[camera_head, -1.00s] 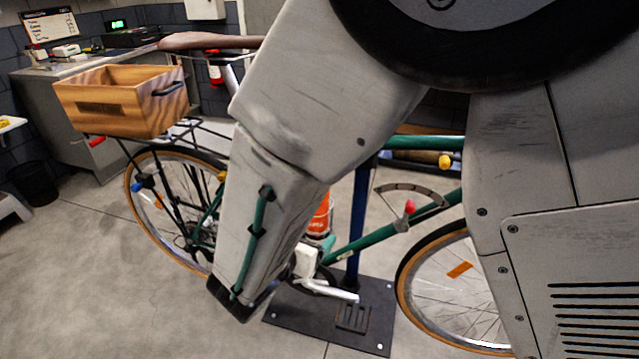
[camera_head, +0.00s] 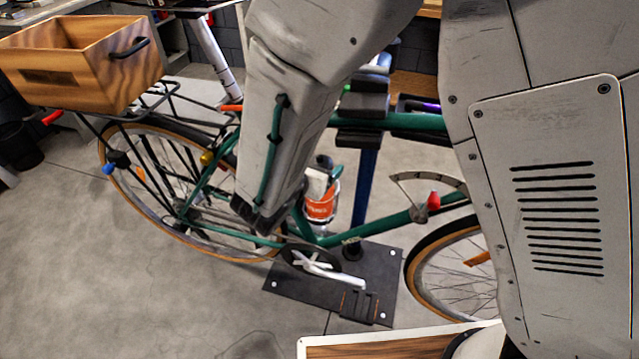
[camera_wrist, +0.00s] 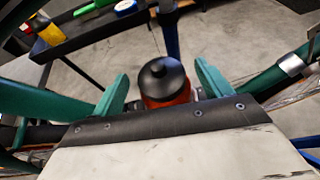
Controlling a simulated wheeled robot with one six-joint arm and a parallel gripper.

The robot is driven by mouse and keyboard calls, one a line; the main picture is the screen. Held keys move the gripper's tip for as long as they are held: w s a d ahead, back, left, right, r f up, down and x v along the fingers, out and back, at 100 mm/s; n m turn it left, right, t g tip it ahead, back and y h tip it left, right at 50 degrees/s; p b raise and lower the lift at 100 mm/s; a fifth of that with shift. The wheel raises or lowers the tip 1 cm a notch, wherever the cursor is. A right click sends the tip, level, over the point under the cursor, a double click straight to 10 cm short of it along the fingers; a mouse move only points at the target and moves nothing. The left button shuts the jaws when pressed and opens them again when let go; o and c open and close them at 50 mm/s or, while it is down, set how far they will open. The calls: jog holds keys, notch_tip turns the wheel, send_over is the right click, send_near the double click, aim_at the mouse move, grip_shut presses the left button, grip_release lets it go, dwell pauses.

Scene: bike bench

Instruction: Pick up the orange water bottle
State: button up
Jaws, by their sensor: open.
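The orange water bottle (camera_head: 320,206) sits upright on the green bike's frame, near the blue stand post. Its orange body has a pale band, and my arm partly covers it in the head view. In the wrist view the bottle's black cap (camera_wrist: 162,75) and orange shoulder show from above. My gripper (camera_wrist: 161,73) is open, with one green finger on the left of the bottle and the other on the right. Both fingers look apart from it. How far the bottle reaches in depth between them is hard to tell. The gripper is mostly hidden by my arm in the head view.
Green bike tubes (camera_wrist: 262,82) run close to the gripper on both sides. A blue post (camera_head: 366,190) rises behind the bottle from a dark base plate (camera_head: 300,292). A wooden crate (camera_head: 75,68) sits over the rear wheel. A dark tray (camera_wrist: 95,30) with tools lies upper left.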

jog(key=x, duration=0.3)
jog(key=shift+w+d+f, duration=0.2)
jog(key=shift+w, duration=0.05)
grip_shut()
jog(key=shift+r, duration=0.1)
